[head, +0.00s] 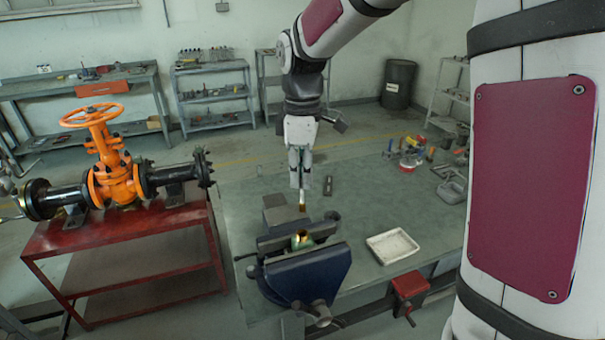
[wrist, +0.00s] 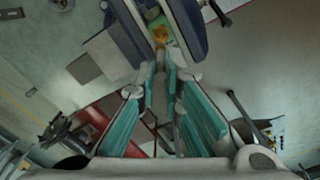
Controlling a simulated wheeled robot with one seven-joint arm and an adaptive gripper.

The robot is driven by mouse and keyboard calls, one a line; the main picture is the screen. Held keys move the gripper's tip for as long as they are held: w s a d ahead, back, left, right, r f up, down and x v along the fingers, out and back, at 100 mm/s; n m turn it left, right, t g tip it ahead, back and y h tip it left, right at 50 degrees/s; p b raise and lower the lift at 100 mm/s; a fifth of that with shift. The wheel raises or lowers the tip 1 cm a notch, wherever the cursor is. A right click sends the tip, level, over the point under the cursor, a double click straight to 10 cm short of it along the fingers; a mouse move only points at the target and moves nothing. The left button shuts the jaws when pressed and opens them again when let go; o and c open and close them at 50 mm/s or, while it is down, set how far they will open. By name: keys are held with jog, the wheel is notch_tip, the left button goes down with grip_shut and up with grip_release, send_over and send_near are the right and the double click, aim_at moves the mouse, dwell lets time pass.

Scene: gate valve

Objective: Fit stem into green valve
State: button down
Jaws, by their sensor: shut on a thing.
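The green valve (head: 302,242) is clamped in the blue vise (head: 305,276), its brass-coloured opening facing up. In the wrist view the green valve (wrist: 153,16) shows between the vise jaws, beyond my fingertips. My gripper (head: 301,184) points down above the vise. It is shut on the stem (head: 302,205), a thin piece with a brass-coloured lower end, which hangs roughly upright. The stem's end appears a little above the valve opening and apart from it. In the wrist view my fingertips (wrist: 161,82) are close together; most of the stem is hidden there.
The vise stands at the front of the grey-green workbench (head: 365,220). A white tray (head: 392,246) lies right of the vise. Small coloured parts (head: 411,150) lie at the back right. An orange gate valve (head: 117,175) with black pipes stands on a red table at left.

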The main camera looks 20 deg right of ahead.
aim_at(303, 211)
jog(key=shift+f, duration=2.85)
jog(key=shift+f, duration=3.15)
dwell(0.3)
jog(key=c, duration=1.7)
grip_release()
jog(key=shift+o, duration=0.2)
notch_tip(303, 211, up, 12)
